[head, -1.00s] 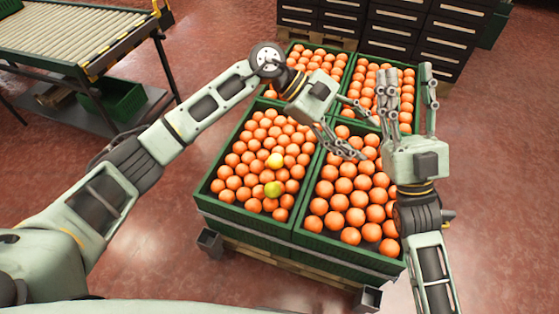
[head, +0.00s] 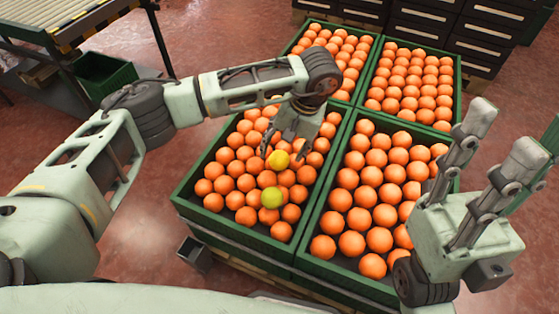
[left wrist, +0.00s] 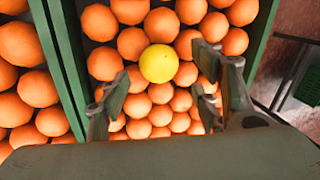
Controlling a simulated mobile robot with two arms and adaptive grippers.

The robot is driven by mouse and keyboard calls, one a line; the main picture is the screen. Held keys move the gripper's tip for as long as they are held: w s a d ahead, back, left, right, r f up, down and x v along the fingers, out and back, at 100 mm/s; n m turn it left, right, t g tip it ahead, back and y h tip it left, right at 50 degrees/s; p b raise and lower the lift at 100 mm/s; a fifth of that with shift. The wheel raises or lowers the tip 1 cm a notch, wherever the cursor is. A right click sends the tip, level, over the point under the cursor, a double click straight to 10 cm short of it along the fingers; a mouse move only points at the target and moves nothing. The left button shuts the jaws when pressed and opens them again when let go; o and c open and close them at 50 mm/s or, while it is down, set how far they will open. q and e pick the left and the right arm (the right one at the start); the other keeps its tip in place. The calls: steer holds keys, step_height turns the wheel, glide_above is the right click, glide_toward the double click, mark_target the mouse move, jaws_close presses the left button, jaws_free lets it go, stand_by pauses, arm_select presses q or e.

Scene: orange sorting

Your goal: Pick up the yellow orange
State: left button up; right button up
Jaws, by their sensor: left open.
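In the left wrist view one yellow orange (left wrist: 158,63) shows beyond and between the open fingers of my left gripper (left wrist: 165,100), with nothing held. My right gripper (head: 505,160) stands raised at the right with its fingers apart, pointing up and empty.
Several green crates of oranges stand together, including the near right crate (head: 385,290). Their walls rise around the fruit. A roller conveyor (head: 60,18) with a dark green bin (head: 103,78) is at the upper left. Dark drawer cabinets (head: 440,25) stand at the back.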

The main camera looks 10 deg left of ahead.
mark_target(283, 154)
arm_select(q)
steer(key=x, duration=0.1)
steer(key=b+x, duration=0.1)
steer(key=x, duration=0.2)
steer(key=shift+w+d+f+b, duration=0.1)
steer(key=shift+d+f+b, duration=0.15)
steer(key=shift+b, duration=0.1)
steer(key=shift+r, duration=0.1)
steer(key=c, duration=1.2)
steer(key=shift+r, duration=0.1)
